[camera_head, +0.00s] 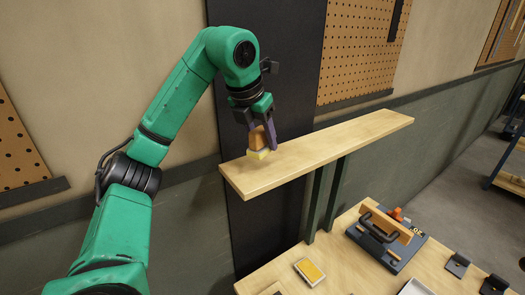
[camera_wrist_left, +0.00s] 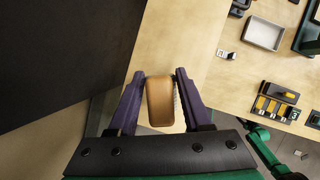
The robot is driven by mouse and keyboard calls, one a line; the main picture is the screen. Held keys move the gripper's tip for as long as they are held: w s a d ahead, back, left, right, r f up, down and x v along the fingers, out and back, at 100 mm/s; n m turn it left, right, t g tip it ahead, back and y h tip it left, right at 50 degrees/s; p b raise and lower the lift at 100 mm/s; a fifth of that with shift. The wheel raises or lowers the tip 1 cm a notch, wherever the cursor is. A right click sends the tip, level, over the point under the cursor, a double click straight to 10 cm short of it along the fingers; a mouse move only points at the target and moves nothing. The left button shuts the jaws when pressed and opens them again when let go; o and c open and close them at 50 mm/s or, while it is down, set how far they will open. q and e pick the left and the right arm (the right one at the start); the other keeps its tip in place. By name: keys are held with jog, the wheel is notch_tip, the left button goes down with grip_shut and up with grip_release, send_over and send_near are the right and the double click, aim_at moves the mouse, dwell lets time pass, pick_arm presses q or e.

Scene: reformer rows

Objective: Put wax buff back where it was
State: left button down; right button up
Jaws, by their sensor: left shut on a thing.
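The wax buff, which I take to be the brown block (camera_head: 257,139) with a pale yellow underside, is between the fingers of my left gripper (camera_head: 262,128). In the left wrist view the brown block (camera_wrist_left: 160,100) sits upright between the two purple fingers (camera_wrist_left: 158,98), which are shut on its sides. The gripper points down over the left end of the wooden shelf (camera_head: 320,148). The block's base is at or just above the shelf top; I cannot tell whether it touches. My right gripper is not in view.
The rest of the shelf top is bare. Below it, a workbench (camera_head: 345,265) holds a yellow-topped block (camera_head: 309,271), a dark fixture with a wooden piece (camera_head: 387,236) and small dark holders (camera_head: 457,264). A dark panel (camera_head: 262,60) and a pegboard (camera_head: 360,50) stand behind.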

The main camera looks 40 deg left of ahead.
aim_at(263, 151)
pick_arm(q)
notch_tip(263, 151, down, 3)
jog(key=shift+s+r, duration=0.1)
jog(key=shift+s, duration=0.05)
jog(key=shift+f, duration=0.35)
jog(key=shift+w, duration=0.3)
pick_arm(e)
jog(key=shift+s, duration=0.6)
pick_arm(q)
jog(key=shift+f, duration=0.15)
jog(key=shift+c, duration=1.7)
grip_release()
jog(key=shift+s, duration=0.15)
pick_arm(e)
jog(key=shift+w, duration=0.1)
